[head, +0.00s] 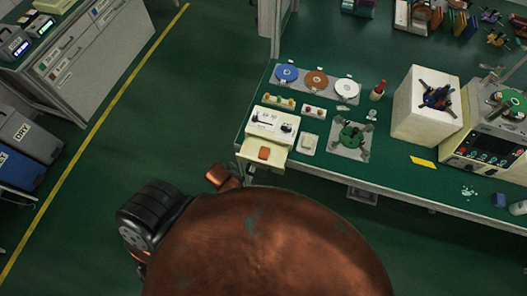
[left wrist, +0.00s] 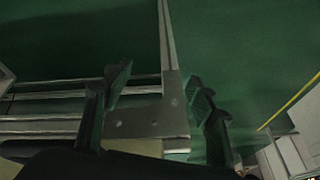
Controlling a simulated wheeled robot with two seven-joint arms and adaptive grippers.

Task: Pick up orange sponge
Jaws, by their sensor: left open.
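The orange sponge (head: 264,153) lies on a small cream tray (head: 250,158) at the near left corner of the green bench, just in front of a cream control box (head: 271,125). My left gripper (left wrist: 160,85) is open in the left wrist view, its two dark fingers apart on either side of a grey metal corner plate (left wrist: 148,122). Nothing is held between the fingers. The sponge does not show in the left wrist view. My right gripper is not in view.
Blue, brown and white discs lie behind. Grey bins (head: 28,135) stand at the far left. The green floor between is clear.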

